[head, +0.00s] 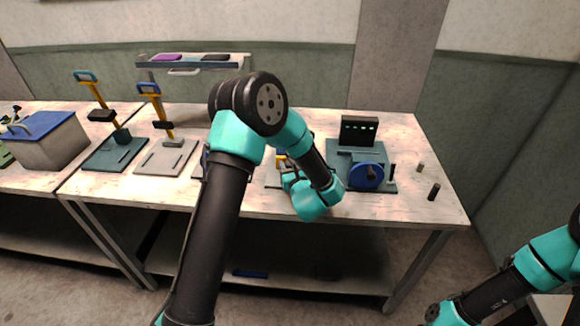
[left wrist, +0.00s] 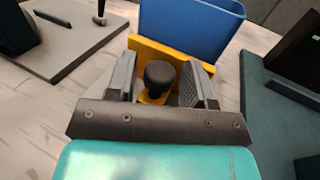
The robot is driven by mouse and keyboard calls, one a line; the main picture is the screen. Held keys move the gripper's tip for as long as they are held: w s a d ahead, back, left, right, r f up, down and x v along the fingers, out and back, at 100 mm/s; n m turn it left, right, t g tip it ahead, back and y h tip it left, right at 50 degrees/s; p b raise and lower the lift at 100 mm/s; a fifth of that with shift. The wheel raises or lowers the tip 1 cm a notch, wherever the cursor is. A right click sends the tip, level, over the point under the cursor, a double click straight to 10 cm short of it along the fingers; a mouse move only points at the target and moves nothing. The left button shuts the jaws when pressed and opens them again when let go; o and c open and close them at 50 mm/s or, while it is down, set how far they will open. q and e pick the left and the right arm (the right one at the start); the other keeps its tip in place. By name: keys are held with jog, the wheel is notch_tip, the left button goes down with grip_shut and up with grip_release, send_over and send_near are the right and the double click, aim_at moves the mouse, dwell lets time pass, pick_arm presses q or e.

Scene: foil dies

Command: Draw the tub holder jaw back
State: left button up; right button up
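The tub holder jaw (left wrist: 142,50) is a yellow plate with a black knob (left wrist: 160,75) standing on its near side. A blue tub (left wrist: 190,28) sits right behind the plate in the left wrist view. My left gripper (left wrist: 163,82) is open, with one finger on each side of the knob and a visible gap to it. In the head view my left gripper (head: 286,172) is over the holder, and my arm hides most of it; a bit of yellow (head: 281,158) shows. My right arm is at the lower right, its gripper out of view.
A dark teal station with a blue wheel (head: 366,176) and a black display box (head: 359,131) stands right of the holder. Two lever presses (head: 112,150) (head: 165,155) stand to the left. Small dark cylinders (head: 434,192) lie near the right edge. A shelf (head: 190,62) is behind.

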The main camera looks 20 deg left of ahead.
pick_arm(q)
jog(key=shift+w+d, duration=0.1)
jog(key=shift+d, duration=0.05)
jog(key=shift+s+d, duration=0.3)
jog(key=shift+d, duration=0.05)
jog(key=v, duration=1.6)
jog(key=shift+s, duration=0.35)
jog(key=shift+a, duration=0.1)
